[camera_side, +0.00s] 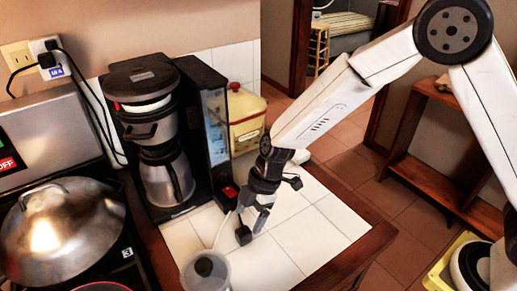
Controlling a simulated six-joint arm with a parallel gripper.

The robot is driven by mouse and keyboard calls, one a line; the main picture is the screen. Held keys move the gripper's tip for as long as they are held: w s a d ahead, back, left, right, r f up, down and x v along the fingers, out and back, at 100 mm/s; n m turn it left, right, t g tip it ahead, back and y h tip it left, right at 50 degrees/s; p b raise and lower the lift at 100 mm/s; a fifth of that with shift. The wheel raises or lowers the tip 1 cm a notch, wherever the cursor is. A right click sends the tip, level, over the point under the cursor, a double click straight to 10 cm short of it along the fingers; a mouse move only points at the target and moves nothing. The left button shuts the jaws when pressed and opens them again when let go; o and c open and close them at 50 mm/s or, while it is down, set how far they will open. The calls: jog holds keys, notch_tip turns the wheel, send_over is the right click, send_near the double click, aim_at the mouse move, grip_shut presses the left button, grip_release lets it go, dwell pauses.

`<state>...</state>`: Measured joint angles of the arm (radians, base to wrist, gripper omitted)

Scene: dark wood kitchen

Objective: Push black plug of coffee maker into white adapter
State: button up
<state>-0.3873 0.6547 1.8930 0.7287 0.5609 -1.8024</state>
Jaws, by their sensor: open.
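The white adapter (37,48) is on the wall outlet at the upper left. A black plug (46,61) is at its front, with a cord curving left. A second black plug (53,44) sits just above it, with cords running down behind the coffee maker. I cannot tell how deep either plug sits, or for certain which is the coffee maker's. The black and steel coffee maker (142,92) stands upright on the tiled counter. My gripper (253,228) is open, pointing down low over the tiles right of the coffee maker, far from the adapter. I see nothing held between its fingers.
A stove with a domed steel lid (62,225) is at the left. A clear container (206,272) with something dark in it stands at the front counter edge. Tiles right of my gripper are clear.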

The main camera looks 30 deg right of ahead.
aim_at(244, 231)
jog(key=shift+x, duration=2.6)
grip_shut()
